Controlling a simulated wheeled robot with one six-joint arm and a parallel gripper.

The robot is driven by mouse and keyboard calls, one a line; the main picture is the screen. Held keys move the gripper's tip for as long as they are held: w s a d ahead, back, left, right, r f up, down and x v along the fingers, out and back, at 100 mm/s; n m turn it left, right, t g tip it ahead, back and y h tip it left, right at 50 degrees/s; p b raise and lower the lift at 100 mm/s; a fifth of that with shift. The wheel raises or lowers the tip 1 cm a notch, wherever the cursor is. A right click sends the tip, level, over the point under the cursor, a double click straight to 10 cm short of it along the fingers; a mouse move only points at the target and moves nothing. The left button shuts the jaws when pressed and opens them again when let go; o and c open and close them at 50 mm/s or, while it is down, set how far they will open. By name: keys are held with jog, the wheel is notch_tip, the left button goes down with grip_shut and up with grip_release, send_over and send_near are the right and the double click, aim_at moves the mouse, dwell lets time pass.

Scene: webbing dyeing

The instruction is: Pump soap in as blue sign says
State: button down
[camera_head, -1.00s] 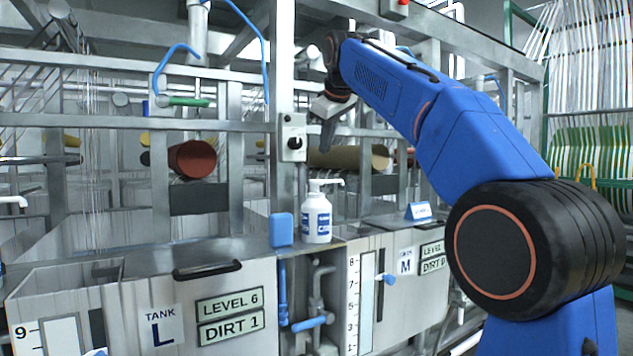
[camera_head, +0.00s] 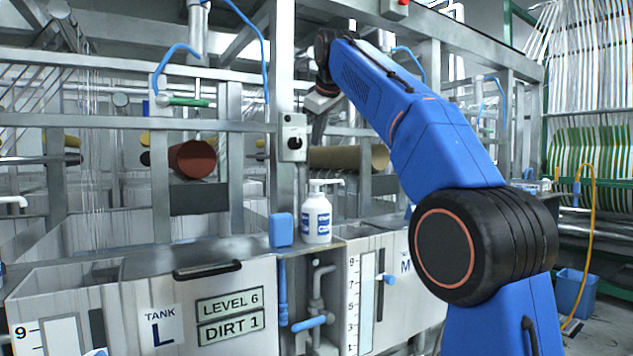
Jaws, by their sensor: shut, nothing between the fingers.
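A white soap pump bottle (camera_head: 316,220) with blue label print stands upright on the ledge between the two tanks. Its pump head and spout (camera_head: 325,183) point right. My gripper (camera_head: 315,143) is shut and empty, pointing down above the pump head and apart from it. It shows small and grey against the frame post. Tank L (camera_head: 237,285) is at the left, with plates reading LEVEL 6 and DIRT 1. Tank M (camera_head: 399,290) is at the right, its plates hidden behind my arm. The blue sign on tank M's edge is almost wholly hidden behind my arm.
A switch box (camera_head: 293,137) on the steel post is close to my gripper. A blue box (camera_head: 281,230) sits just left of the bottle. Tank L has a black handle (camera_head: 207,270). Rollers and rails lie behind. A blue bin (camera_head: 577,292) stands on the floor at right.

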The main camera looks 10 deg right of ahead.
jog(key=shift+f, duration=4.05)
jog(key=shift+f, duration=0.1)
jog(key=shift+f, duration=0.3)
jog(key=shift+f, duration=0.95)
dwell(0.4)
jog(key=shift+r, duration=1.35)
jog(key=shift+r, duration=2.55)
